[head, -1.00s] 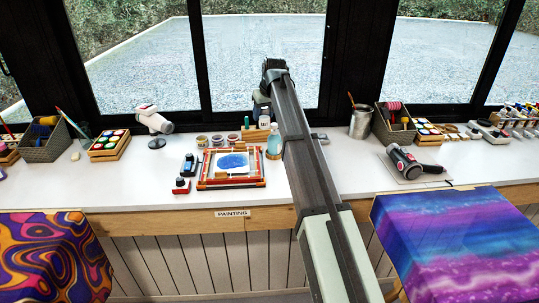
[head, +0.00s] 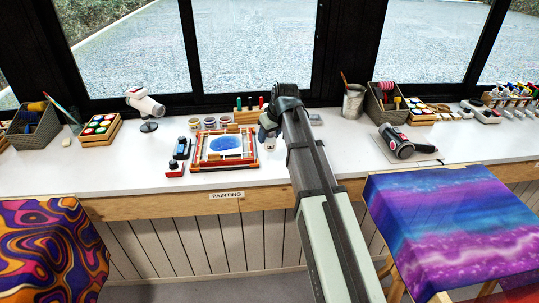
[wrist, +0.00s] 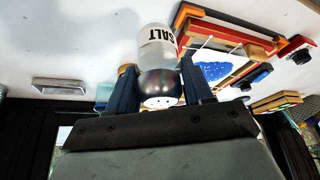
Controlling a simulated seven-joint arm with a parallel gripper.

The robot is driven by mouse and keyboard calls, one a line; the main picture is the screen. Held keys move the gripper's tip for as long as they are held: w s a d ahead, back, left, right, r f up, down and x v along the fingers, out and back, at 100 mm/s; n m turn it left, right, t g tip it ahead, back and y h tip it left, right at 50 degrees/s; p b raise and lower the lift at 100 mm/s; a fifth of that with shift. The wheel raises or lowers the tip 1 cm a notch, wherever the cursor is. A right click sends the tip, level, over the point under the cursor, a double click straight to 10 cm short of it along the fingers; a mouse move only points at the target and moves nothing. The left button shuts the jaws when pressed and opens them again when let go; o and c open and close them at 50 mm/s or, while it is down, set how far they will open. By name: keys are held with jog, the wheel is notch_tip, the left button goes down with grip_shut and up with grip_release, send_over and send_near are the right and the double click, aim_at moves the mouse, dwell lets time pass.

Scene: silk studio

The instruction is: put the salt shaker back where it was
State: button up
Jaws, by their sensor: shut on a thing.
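The salt shaker (wrist: 157,45) shows in the wrist view, with a clear and white body, black SALT lettering and a dark domed cap with holes. My gripper (wrist: 160,85) has its two dark blue fingers on either side of the shaker near its cap and is shut on it. In the head view my gripper (head: 268,132) is low over the white worktop, just right of the framed blue picture. My arm hides most of the shaker there. I cannot tell whether its base touches the worktop.
The red and wooden frame with a blue patch (head: 226,145) lies close left of my gripper. A rack of small bottles (head: 246,114) and several paint jars (head: 210,123) stand behind. A small metal dish (wrist: 72,87) is near. Clear worktop (head: 345,150) lies to the right.

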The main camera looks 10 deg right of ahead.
aim_at(274, 141)
jog(key=shift+f, duration=3.65)
jog(key=shift+f, duration=0.15)
jog(key=o, duration=1.1)
jog(key=shift+o, duration=0.2)
jog(key=v, duration=1.2)
